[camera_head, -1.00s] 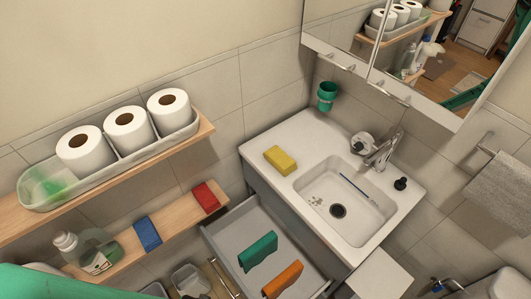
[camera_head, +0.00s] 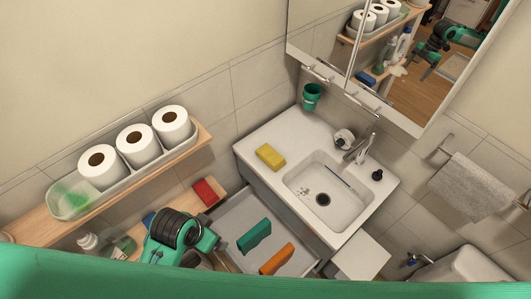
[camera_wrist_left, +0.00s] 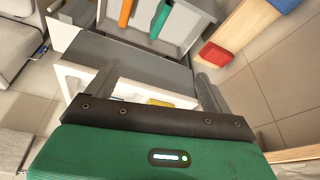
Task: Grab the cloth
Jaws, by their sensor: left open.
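A grey cloth (camera_head: 470,187) hangs over a wall bar at the right of the head view. Folded-looking pieces, whose material I cannot tell, are green (camera_head: 254,236) and orange (camera_head: 276,258) in the open drawer, and red (camera_head: 208,191) on the lower shelf. A yellow piece (camera_head: 270,157) lies on the sink counter. My left gripper (camera_wrist_left: 155,82) is open in the wrist view, with nothing seen between its fingers. The green (camera_wrist_left: 160,18), orange (camera_wrist_left: 125,12) and red (camera_wrist_left: 215,54) pieces lie beyond it. My right gripper is not in view.
The open drawer (camera_head: 217,225) sits beside the sink (camera_head: 330,193). A shelf tray (camera_head: 70,213) holds paper rolls above the lower shelf with a bottle (camera_head: 88,242). A mirror cabinet (camera_head: 405,90) overhangs the sink and reflects a green arm.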

